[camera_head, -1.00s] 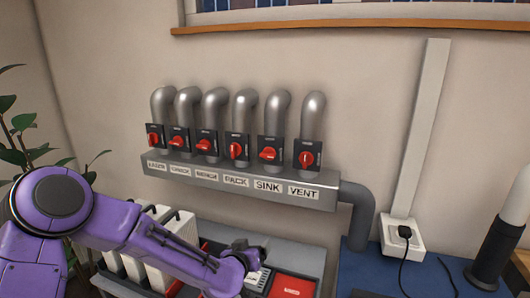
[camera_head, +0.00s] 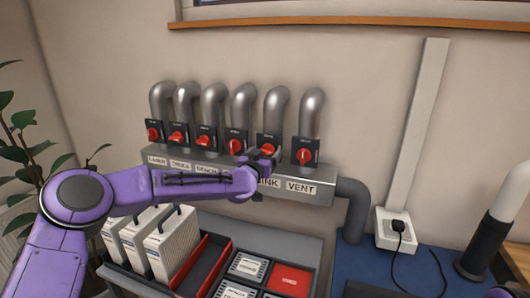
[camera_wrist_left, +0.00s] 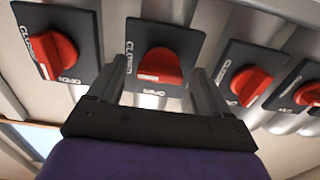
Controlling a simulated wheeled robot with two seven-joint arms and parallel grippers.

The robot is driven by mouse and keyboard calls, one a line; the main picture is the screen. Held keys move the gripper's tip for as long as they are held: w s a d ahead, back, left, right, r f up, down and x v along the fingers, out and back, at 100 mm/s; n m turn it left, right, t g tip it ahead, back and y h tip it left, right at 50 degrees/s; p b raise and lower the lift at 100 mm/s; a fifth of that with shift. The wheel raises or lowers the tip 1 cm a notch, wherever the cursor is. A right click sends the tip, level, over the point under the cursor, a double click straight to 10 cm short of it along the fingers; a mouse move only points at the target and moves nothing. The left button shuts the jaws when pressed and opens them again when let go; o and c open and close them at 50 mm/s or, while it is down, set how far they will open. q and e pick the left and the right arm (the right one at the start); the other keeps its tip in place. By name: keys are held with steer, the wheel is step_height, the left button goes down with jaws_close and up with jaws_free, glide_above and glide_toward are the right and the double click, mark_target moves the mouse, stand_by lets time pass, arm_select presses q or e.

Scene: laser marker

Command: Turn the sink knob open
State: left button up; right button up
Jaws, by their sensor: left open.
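The sink knob (camera_head: 268,150) is a red handle on a black plate above the SINK label, which is partly covered by my left gripper. In the left wrist view, a red knob (camera_wrist_left: 160,66) faces the gripper, its handle lying roughly sideways, with CLOSED and OPEN lettering on its plate. My left gripper (camera_head: 266,161) is just in front of the sink valve in the head view. In the left wrist view its fingers (camera_wrist_left: 158,82) are open, one on either side of the knob, with nothing gripped. I cannot tell whether they touch it.
Other red knobs on black plates flank it, including the vent knob (camera_head: 305,156) on the right and the rack knob (camera_head: 236,147) on the left. Grey pipes rise above. Below are white boxes (camera_head: 172,243) and a red-and-grey tray (camera_head: 290,279).

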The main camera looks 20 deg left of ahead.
arm_select(q)
steer(key=c, duration=1)
steer(key=shift+f, duration=0.1)
steer(key=shift+c, duration=0.2)
steer(key=n+b, duration=0.2)
steer(key=n, duration=0.2)
steer(key=shift+f+b, duration=0.1)
steer(key=shift+b, duration=0.3)
steer(key=n+b, duration=0.2)
steer(key=n, duration=0.2)
steer(key=shift+n, duration=0.3)
steer(key=n+b, duration=0.3)
steer(key=n, duration=0.1)
steer(key=shift+n, duration=0.3)
steer(key=n+b, duration=0.2)
steer(key=n, duration=0.2)
steer(key=shift+n, duration=0.3)
